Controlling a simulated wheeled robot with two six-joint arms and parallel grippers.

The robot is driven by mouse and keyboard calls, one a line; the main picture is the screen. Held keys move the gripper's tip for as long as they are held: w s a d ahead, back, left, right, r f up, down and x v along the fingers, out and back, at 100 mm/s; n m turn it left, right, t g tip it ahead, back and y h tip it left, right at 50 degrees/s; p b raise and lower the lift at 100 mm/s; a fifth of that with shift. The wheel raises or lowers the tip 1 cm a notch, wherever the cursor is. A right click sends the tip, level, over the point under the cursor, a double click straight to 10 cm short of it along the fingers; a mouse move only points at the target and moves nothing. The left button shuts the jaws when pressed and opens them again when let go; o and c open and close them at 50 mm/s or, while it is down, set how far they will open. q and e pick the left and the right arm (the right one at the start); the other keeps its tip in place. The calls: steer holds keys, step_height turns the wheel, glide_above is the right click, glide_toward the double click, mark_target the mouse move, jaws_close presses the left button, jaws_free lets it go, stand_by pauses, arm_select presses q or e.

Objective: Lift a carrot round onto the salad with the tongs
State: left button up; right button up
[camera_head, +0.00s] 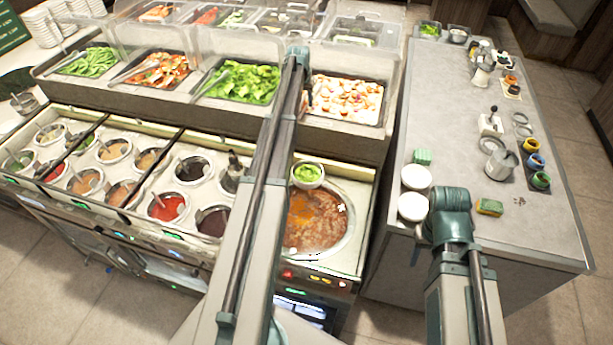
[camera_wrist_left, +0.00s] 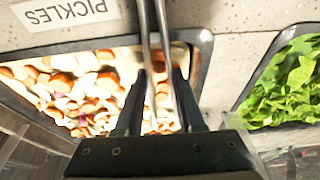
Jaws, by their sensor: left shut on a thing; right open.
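My left gripper (camera_wrist_left: 160,105) is shut on the metal tongs (camera_wrist_left: 156,40) in the left wrist view. The tongs pass between its fingers over a bin of orange and white rounds (camera_wrist_left: 45,85); whether their tips hold a round is hidden. The same rounds show in the head view (camera_head: 345,98), where my left arm hides the gripper and tongs. A small white bowl of green salad (camera_head: 307,174) stands at the edge of the soup pot. My right gripper (camera_head: 417,248), open, shows only partly beside its teal joint by the right counter's near edge.
A bin of leafy greens (camera_head: 243,82) lies beside the rounds. A "PICKLES" label (camera_wrist_left: 70,12) is on the bin ledge. Clear guards stand behind the bins. The soup pot (camera_head: 345,245) and sauce wells (camera_head: 168,207) are below. White bowls (camera_head: 416,177) and a sponge (camera_head: 489,207) occupy the right counter.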

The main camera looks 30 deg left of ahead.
arm_select(q)
step_height(320, 180, up, 12)
steer(key=p, duration=1.2)
steer(key=s+d+r+g+h+p, duration=0.1)
steer(key=s+d+r+g+p, duration=0.4)
steer(key=s+d, duration=0.3)
steer(key=shift+s+d+p, duration=0.15)
steer(key=shift+d+p, duration=0.2)
steer(key=shift+d, duration=0.7)
steer(key=shift+f, duration=0.15)
